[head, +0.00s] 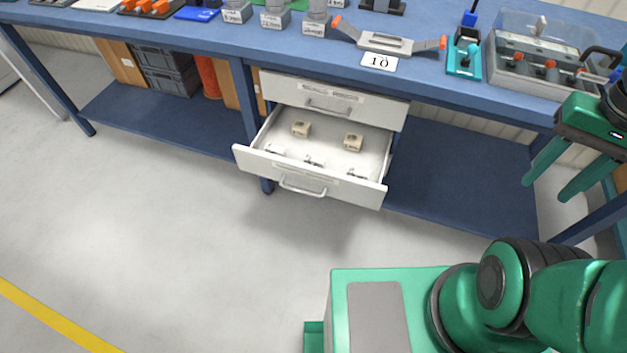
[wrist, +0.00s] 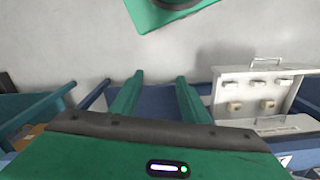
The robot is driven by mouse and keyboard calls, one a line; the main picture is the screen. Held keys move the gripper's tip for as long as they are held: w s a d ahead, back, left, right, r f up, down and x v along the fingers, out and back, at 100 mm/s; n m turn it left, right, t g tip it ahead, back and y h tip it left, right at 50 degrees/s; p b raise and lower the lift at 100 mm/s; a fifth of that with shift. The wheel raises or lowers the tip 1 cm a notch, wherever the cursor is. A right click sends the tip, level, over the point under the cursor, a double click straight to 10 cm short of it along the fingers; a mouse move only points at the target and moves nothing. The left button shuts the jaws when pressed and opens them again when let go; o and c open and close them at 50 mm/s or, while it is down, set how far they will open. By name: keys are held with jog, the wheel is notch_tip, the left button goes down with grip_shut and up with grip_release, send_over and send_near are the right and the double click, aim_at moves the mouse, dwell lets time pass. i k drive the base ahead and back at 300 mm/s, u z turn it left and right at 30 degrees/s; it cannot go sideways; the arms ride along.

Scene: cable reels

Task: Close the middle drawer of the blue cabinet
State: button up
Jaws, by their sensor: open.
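A white drawer unit hangs under a blue workbench. Its upper drawer (head: 332,100) is shut. The drawer below it (head: 310,180) is pulled far out, with a bar handle (head: 303,187) on its front. Inside lie two beige blocks and several small items. Whether another drawer lies beneath is hidden. The open drawer also shows in the wrist view (wrist: 238,78), at the right and upside down. My gripper (head: 549,189) is open and empty, well to the right of the drawer and apart from it. Its two green fingers show in the wrist view (wrist: 160,76).
The blue benchtop (head: 340,55) carries a bracket with orange ends, a card marked 10 (head: 379,62), and a clear-lidded box (head: 540,62) at the right. A blue lower shelf (head: 455,185) runs beside the drawers. The grey floor (head: 190,250) before the drawer is clear.

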aim_at(327, 137)
jog(key=u, duration=0.75)
jog(key=k, duration=1.25)
jog(key=z, duration=0.45)
jog(key=i, duration=1.05)
jog(key=u, duration=0.05)
